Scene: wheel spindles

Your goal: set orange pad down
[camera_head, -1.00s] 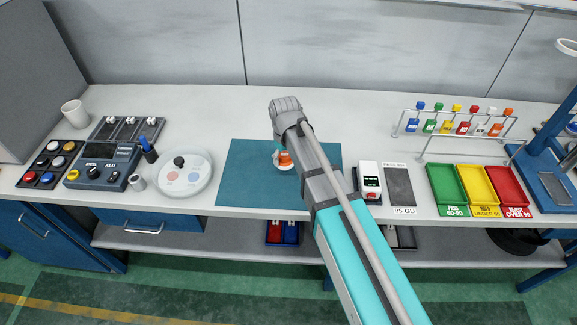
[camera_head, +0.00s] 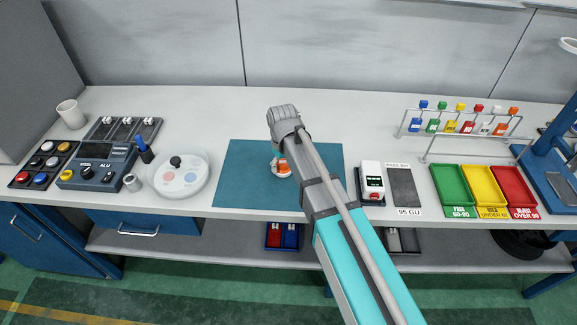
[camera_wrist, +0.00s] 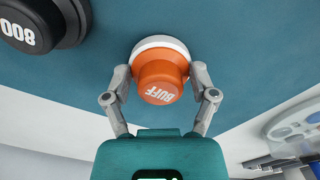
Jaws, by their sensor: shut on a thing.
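The orange pad (camera_wrist: 162,76), marked BUFF, has an orange knob on a white disc. In the wrist view it sits between the two fingers of my gripper (camera_wrist: 160,82), which are shut on its sides. In the head view the orange pad (camera_head: 283,167) shows over the teal mat (camera_head: 240,185), just left of my arm, and my arm hides most of the gripper. The pad is at or very close to the mat; I cannot tell if it touches. A black pad marked 800 (camera_wrist: 42,22) is at the upper left of the wrist view.
A round white dish (camera_head: 181,190) with coloured spots lies left of the mat. A white meter (camera_head: 370,181) stands right of it. The mat's left part is clear.

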